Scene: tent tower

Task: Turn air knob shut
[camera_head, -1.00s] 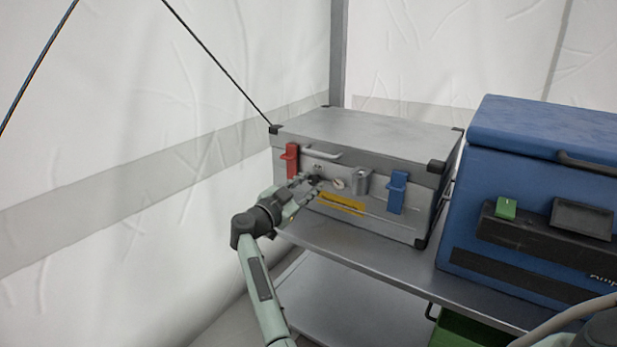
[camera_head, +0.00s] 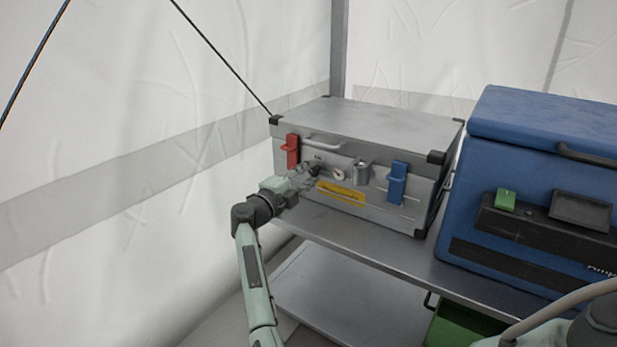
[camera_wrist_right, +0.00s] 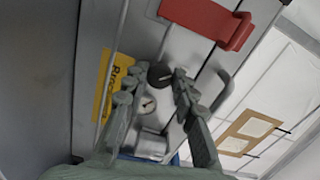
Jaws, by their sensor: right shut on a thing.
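The silver case (camera_head: 375,118) stands on a metal shelf. The air knob (camera_wrist_right: 160,75), small, round and black with a light mark, sits on the case's front face. My right gripper (camera_head: 309,170) reaches the case front from the lower left, below the red latch (camera_head: 291,151). In the right wrist view its fingertips (camera_wrist_right: 160,73) are on either side of the knob, shut on it. A small round gauge (camera_head: 339,174) is just right of the knob. My left gripper is not in view.
A yellow label (camera_head: 341,193) and a blue latch (camera_head: 397,183) are on the case front, with a carry handle (camera_head: 322,144) above. A blue cooler box (camera_head: 545,130) stands close on the right. The shelf (camera_head: 375,245) has a bare strip in front.

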